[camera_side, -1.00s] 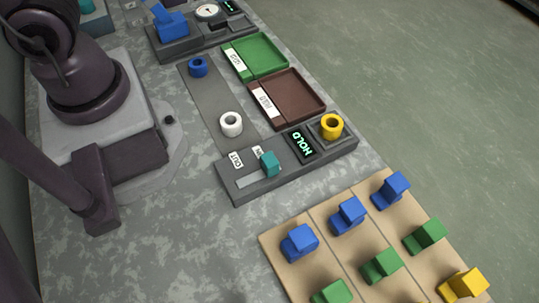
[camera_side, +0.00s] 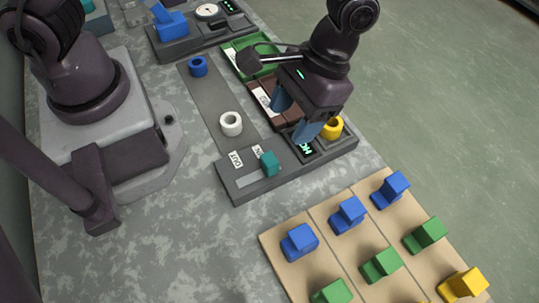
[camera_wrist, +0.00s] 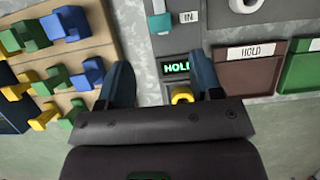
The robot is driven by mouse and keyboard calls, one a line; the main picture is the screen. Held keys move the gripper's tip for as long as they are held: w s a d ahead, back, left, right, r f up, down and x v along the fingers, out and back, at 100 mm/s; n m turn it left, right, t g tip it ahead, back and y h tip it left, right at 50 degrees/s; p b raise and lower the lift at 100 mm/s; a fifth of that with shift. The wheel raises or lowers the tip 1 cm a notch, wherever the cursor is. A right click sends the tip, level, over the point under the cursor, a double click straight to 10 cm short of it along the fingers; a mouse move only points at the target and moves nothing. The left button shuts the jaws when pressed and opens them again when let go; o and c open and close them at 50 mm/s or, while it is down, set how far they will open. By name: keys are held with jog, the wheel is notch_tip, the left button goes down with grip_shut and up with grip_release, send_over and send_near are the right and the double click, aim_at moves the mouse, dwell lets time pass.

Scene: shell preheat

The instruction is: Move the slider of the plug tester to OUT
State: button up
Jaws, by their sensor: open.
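A yellow ring (camera_side: 332,129) sits in the nest at the tester's right end, partly hidden by my gripper in the side view. My gripper (camera_side: 293,118) is open and empty, its blue fingers above the display and yellow ring, apart from the slider.
A brown HOLD tray (camera_wrist: 247,78) and a green tray (camera_side: 236,50) lie behind the tester. A white ring (camera_side: 231,124) and a blue ring (camera_side: 198,66) stand on a grey strip. A wooden board (camera_side: 280,255) with several coloured blocks is in front.

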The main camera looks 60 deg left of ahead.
aim_at(270, 158)
jog(key=x, duration=1)
jog(key=shift+s+f, duration=0.1)
jog(key=shift+f, duration=0.2)
grip_shut()
jog(key=shift+s, duration=2.55)
grip_release()
